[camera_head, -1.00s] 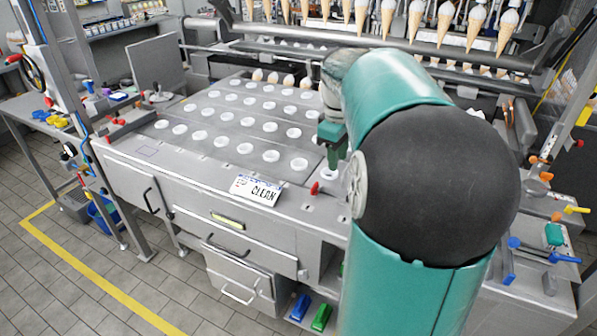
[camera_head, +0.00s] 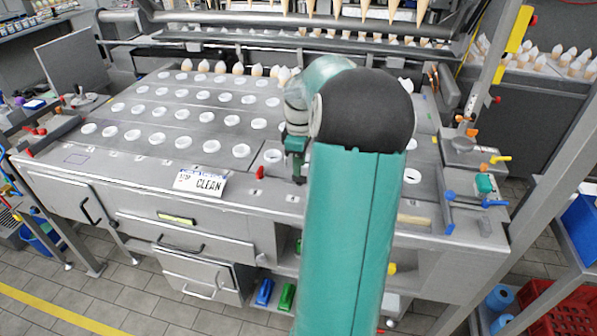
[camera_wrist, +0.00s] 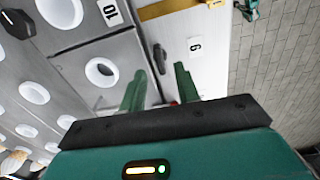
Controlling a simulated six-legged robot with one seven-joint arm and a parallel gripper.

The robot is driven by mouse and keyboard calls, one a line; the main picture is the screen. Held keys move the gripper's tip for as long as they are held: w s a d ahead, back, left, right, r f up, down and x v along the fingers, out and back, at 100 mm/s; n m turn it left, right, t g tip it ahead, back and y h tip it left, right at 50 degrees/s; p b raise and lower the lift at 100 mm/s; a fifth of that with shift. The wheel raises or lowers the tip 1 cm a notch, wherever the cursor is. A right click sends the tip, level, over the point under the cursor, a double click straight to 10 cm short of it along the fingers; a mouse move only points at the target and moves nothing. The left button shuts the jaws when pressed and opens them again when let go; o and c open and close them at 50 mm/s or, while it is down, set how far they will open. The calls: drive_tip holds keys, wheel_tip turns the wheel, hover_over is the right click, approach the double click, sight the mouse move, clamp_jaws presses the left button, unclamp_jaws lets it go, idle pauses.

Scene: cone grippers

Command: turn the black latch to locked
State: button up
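A small black latch (camera_wrist: 160,58) sits on the grey counter, just beyond my fingertips in the wrist view, beside the label "9" (camera_wrist: 195,45). My gripper (camera_wrist: 158,72) is open, with its two green fingers apart and nothing between the tips. The latch looks roughly centred ahead of the gap; I cannot tell whether a finger touches it. In the head view my gripper (camera_head: 297,172) points down over the front strip of the counter. The latch cannot be made out clearly there.
A red knob (camera_head: 260,172) and a "CLEAN" sign (camera_head: 201,183) are left of my gripper. White-rimmed holes (camera_head: 211,146) cover the counter (camera_head: 140,150). Label "10" (camera_wrist: 110,12) and a yellow bar (camera_wrist: 170,8) lie farther along.

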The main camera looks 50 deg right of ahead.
sight(295, 179)
drive_tip(key=shift+f, duration=1.7)
drive_tip(key=shift+c, duration=0.4)
clamp_jaws()
